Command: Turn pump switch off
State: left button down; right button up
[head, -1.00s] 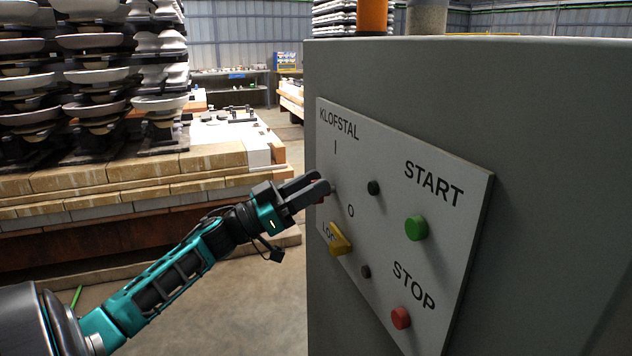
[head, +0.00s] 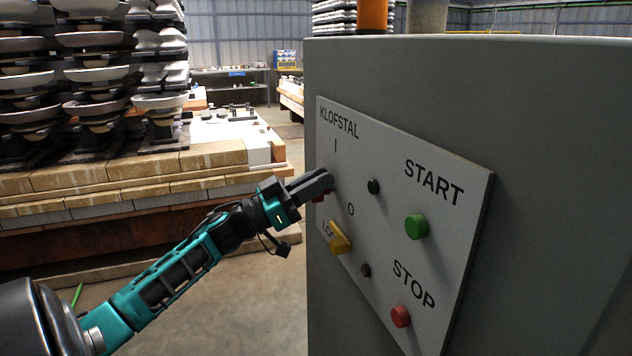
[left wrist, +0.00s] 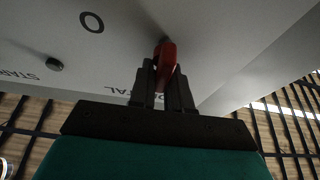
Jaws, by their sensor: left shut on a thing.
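The pump switch is a red handle (left wrist: 166,62) on the white panel (head: 460,230) of a grey cabinet. My left gripper (head: 322,184) reaches the panel's left part, near the "I" mark and above the "O" mark. In the left wrist view its two dark fingers (left wrist: 165,88) are shut on the red handle, one on each side. In the head view the fingers hide most of the handle; only a bit of red shows below them. I cannot tell the handle's exact setting. My right gripper is in neither view.
The cabinet (head: 560,130) fills the right side. Insulator stacks (head: 95,75) stand on a brick-edged platform (head: 110,178) at left.

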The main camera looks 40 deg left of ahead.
pick_arm(q)
jog(key=shift+m+h, duration=0.3)
jog(key=shift+m, duration=0.2)
jog(key=m+g+h, duration=0.1)
jog(key=m, duration=0.2)
jog(key=m+g+h+b, duration=0.1)
jog(key=m+g, duration=0.1)
jog(key=m, duration=0.2)
jog(key=d+m+g+h, duration=0.1)
jog(key=m, duration=0.3)
jog(key=shift+s+f+h, duration=0.3)
jog(key=m+g, duration=0.1)
jog(key=m, duration=0.1)
jog(key=m+g, duration=0.1)
jog(key=m, duration=0.1)
jog(key=m+b, duration=0.1)
jog(key=shift+s+d+f+m+g, duration=0.1)
jog(key=shift+d+f+m+g, duration=0.2)
jog(key=shift+m+g, duration=0.1)
jog(key=shift+f+m+g+b, duration=0.25)
jog(key=shift+m+g, duration=0.15)
jog(key=shift+m, duration=0.75)
jog(key=shift+f+m+g+b, duration=0.1)
jog(key=shift+m+g+b, duration=0.25)
jog(key=shift+m, duration=0.8)
jog(key=c, duration=1.2)
grip_release()
jog(key=shift+o, duration=0.2)
